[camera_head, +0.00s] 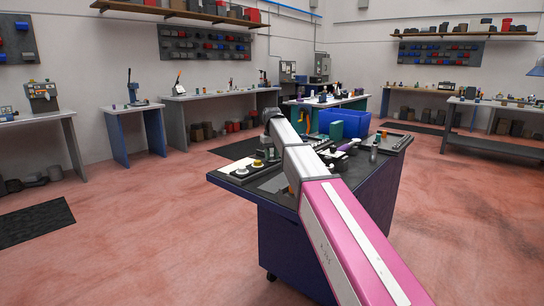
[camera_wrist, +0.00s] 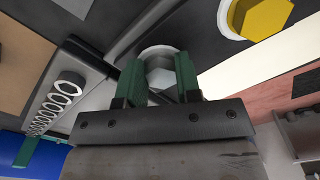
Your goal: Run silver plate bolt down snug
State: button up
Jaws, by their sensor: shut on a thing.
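In the wrist view my gripper (camera_wrist: 158,82) has its two green fingers closed on a silver hex bolt (camera_wrist: 160,75), one finger on each side of its head. The bolt's head sits within a pale round collar on a dark surface. The lower part of the bolt is hidden, so I cannot tell how deep it sits. A gold hex bolt (camera_wrist: 264,16) stands in a white ring to the upper right, apart from the fingers.
The dark-topped blue cart (camera_head: 290,235) stands on the red floor. A blue bin (camera_head: 345,122) is behind it. A metal bar with a row of rings (camera_wrist: 57,103) lies left of my gripper in the wrist view. Benches line the walls; the floor left of the cart is open.

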aim_at(272, 156)
jog(key=o, duration=0.9)
notch_tip(272, 156, up, 11)
jog(key=shift+f, duration=0.1)
